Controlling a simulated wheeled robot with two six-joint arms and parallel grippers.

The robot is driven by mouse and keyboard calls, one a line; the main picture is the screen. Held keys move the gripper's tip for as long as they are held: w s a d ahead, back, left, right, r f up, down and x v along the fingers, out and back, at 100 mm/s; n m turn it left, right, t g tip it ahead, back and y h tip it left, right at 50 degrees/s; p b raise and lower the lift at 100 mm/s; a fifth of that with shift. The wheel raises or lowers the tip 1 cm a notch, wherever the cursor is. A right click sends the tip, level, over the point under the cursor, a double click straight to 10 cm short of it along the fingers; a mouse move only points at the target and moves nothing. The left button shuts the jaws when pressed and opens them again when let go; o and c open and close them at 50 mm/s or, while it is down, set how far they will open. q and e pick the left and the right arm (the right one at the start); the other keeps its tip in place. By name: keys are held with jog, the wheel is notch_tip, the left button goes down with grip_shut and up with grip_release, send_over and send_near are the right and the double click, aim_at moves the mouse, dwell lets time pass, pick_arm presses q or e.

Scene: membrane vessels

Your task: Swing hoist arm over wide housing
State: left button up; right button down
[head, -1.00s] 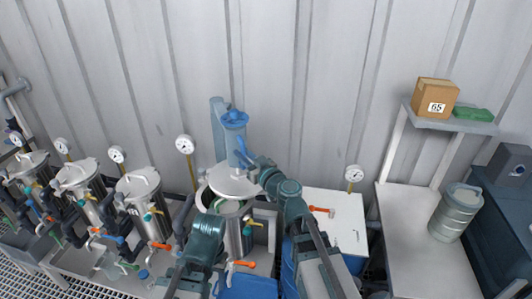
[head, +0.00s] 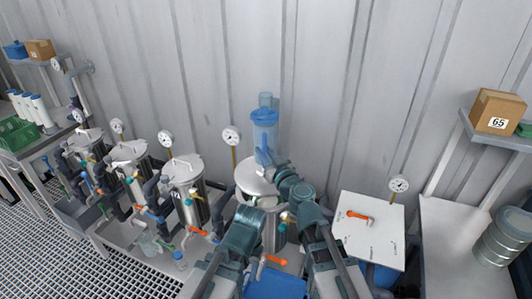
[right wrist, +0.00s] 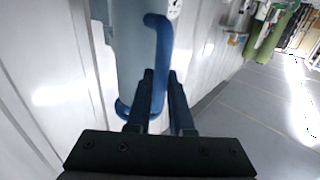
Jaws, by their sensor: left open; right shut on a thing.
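My right gripper (head: 266,160) is shut on the hoist's blue handle, which is large between the fingers in the right wrist view (right wrist: 160,62). The housing has a flat pale lid below the hoist. My arms cover much of the housing's front. My left gripper (head: 262,204) is open and low in front of the housing, its fingertips hard to make out.
Several narrower steel vessels (head: 186,190) with gauges and orange-handled valves stand in a row to the left. A white panel (head: 368,235) with an orange handle is to the right, beside a bench (head: 450,250) bearing a grey drum (head: 497,240). A corrugated wall stands close behind.

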jog(key=c, duration=0.8)
grip_release()
jog(key=shift+a, duration=0.45)
jog(key=shift+d, duration=0.1)
